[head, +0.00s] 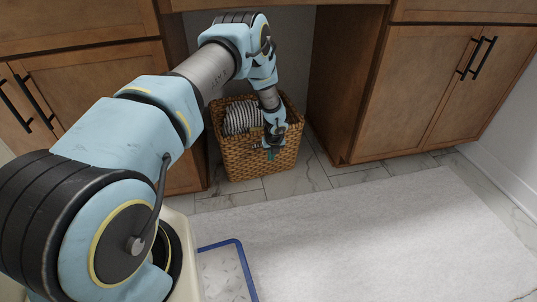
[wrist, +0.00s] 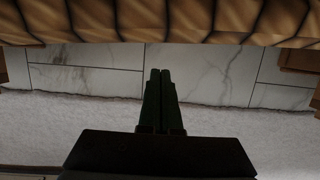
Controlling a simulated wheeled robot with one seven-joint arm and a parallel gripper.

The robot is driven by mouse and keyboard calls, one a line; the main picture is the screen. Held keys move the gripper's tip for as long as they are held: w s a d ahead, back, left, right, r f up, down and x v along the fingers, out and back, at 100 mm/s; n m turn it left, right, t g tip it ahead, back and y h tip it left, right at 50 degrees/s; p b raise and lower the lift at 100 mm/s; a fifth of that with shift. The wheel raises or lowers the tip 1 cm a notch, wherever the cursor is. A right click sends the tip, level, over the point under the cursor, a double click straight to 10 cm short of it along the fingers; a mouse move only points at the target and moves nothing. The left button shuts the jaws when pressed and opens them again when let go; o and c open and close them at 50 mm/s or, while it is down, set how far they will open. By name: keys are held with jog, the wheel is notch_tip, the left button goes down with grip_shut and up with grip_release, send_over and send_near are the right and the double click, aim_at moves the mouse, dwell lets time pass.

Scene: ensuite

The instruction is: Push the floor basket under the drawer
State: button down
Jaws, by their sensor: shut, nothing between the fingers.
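The floor basket (head: 250,163) is a brown woven basket holding a striped cloth. In the head view it stands on the tiles at the opening between two cabinets, below the drawer (head: 280,3), of which only the lower edge shows. My gripper (head: 270,154) is at the basket's front side, pointing down. In the wrist view my gripper (wrist: 160,72) has its two fingers together with nothing between them. The basket's woven wall (wrist: 170,20) crosses the top of that view. A touch between fingers and basket cannot be made out.
Wooden cabinets stand left (head: 110,65) and right (head: 425,85) of the opening. A white rug (head: 370,240) lies on the floor in front, with a strip of marble tiles (head: 335,172) between it and the basket. A white wall closes the right side.

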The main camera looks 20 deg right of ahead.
jog(key=s+p+v, duration=0.1)
jog(key=p+v, duration=0.2)
jog(key=v, duration=0.7)
jog(key=a+r+n+y, duration=0.1)
jog(key=a+r+n, duration=1.6)
jog(key=a+r, duration=0.35)
jog(key=s+a+r+n+g, duration=0.1)
jog(key=s+a+r+n, duration=0.55)
jog(key=s+n, duration=0.3)
jog(key=s+a+r+n+g, duration=0.1)
jog(key=s+a+r+n, duration=0.6)
jog(key=n, duration=0.3)
notch_tip(320, 180, up, 32)
jog(key=s+p, duration=0.1)
jog(key=p, duration=3.2)
jog(key=shift+a+h, duration=0.2)
jog(key=shift+h, duration=0.2)
jog(key=shift+s+r+m, duration=0.1)
jog(key=shift+m, duration=0.15)
